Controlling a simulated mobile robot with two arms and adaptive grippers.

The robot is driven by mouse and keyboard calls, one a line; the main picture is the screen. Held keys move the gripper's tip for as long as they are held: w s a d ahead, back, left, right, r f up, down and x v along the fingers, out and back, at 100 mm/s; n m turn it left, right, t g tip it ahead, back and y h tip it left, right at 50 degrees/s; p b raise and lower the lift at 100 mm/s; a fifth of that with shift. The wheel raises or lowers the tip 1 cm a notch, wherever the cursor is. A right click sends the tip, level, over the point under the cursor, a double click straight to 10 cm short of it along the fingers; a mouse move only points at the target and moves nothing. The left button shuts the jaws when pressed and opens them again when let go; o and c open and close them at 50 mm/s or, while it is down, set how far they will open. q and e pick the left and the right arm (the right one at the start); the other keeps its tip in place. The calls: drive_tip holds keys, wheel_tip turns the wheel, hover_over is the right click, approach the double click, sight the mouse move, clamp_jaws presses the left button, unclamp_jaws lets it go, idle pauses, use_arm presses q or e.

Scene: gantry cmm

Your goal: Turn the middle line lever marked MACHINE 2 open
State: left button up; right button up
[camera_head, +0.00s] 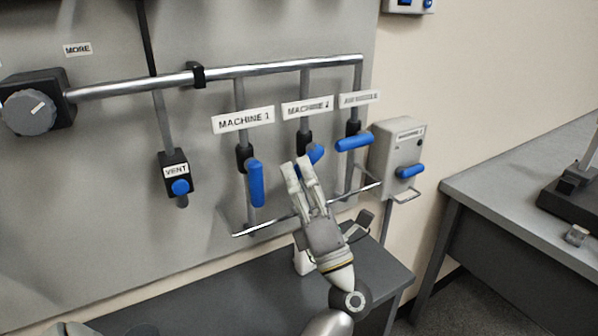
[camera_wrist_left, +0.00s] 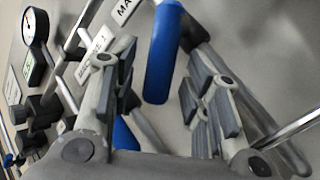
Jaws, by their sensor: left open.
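The MACHINE 2 lever (camera_head: 316,153) has a blue handle on the middle drop line, under the MACHINE 2 label (camera_head: 307,107). Its handle is partly hidden behind my left gripper (camera_head: 297,165), so its exact angle is hard to tell in the head view. The left gripper is open, with its fingers pointing up in front of this lever. In the left wrist view, a blue handle (camera_wrist_left: 163,55) shows between the two open fingers of my left gripper (camera_wrist_left: 160,85), with visible space on both sides. My right gripper is not in view.
The MACHINE 1 lever (camera_head: 256,183) hangs down just left of the gripper. The right-hand line's lever (camera_head: 354,142) is turned sideways close by. A thin rail (camera_head: 265,226) crosses low. A grey box (camera_head: 398,155) with a blue handle stands right; a bench (camera_head: 520,185) lies beyond.

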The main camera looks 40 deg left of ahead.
use_arm(q)
drive_tip(key=v, duration=1.1)
drive_tip(key=shift+a, duration=0.1)
